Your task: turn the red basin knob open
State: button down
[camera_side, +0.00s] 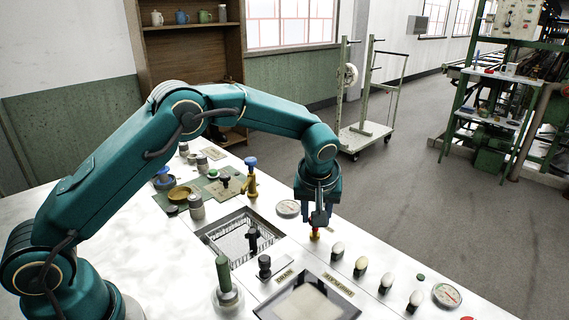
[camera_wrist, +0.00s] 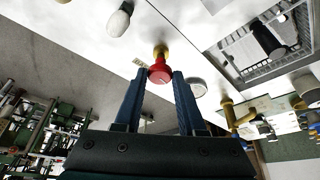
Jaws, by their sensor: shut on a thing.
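The red knob (camera_side: 314,232) sits on a brass stem at the far edge of the white worktop, right of the rear basin. In the wrist view the red knob (camera_wrist: 160,74) shows between my fingertips, with its brass stem beyond it. My gripper (camera_side: 318,221) reaches down onto it from above, and in the wrist view my gripper (camera_wrist: 156,78) has one finger on each side, shut on the knob. The fingers partly hide the knob in the side view, and its turn angle cannot be told.
The rear basin (camera_side: 207,239) lies left of the knob and the front basin (camera_side: 345,291) nearer. Several pale oval knobs (camera_side: 337,250) stand in a row to the right. A round gauge (camera_side: 288,208) is close behind left. A blue knob (camera_side: 250,162) stands farther back.

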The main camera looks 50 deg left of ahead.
jog(key=shift+n, duration=0.7)
jog(key=shift+y, duration=0.3)
jog(key=c, duration=0.5)
grip_release()
jog(key=shift+d, duration=0.1)
jog(key=shift+v, duration=2.55)
jog(key=shift+w, duration=0.15)
